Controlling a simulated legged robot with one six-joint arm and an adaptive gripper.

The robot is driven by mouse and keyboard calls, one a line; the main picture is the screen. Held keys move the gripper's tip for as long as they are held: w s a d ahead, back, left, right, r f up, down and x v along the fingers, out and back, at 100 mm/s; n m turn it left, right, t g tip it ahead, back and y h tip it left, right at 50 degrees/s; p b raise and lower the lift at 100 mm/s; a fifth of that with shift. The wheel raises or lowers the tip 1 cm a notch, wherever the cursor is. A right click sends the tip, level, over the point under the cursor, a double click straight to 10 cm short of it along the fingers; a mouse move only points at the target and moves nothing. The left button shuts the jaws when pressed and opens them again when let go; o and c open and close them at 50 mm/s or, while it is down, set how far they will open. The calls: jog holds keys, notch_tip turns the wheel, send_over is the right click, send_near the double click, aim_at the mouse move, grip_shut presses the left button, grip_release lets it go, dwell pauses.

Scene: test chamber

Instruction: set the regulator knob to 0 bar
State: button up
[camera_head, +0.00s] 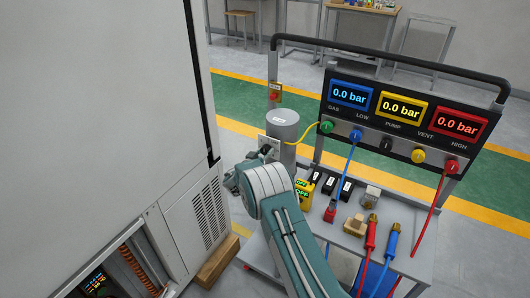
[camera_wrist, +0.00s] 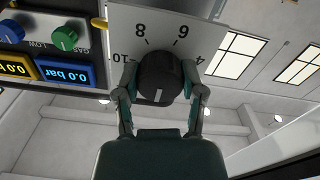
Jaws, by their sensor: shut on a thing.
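The black regulator knob (camera_wrist: 160,78) sits in front of a white dial plate (camera_wrist: 160,20) in the wrist view. The plate shows 4, 6, 8 and 10, upside down; its lower part is hidden. A white mark on the knob lies toward the bottom of the picture, away from the visible numbers. My gripper (camera_wrist: 160,88) is shut on the knob, one finger on each side. In the head view, the plate (camera_head: 268,141) stands by a grey cylinder (camera_head: 285,123), and my arm hides most of the gripper.
A panel (camera_head: 385,143) has blue, yellow and red displays, each reading 0.0 bar. A cart shelf (camera_head: 345,239) holds black boxes, a yellow device (camera_head: 304,194) and red and blue probes. A large white cabinet (camera_head: 100,110) stands close on the left.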

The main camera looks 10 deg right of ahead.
jog(key=shift+s+a+f, duration=0.1)
jog(key=shift+f, duration=0.3)
jog(key=o, duration=1)
jog(key=shift+o, duration=0.7)
jog(key=shift+r, duration=0.15)
jog(key=shift+r, duration=0.1)
jog(key=v, duration=1.2)
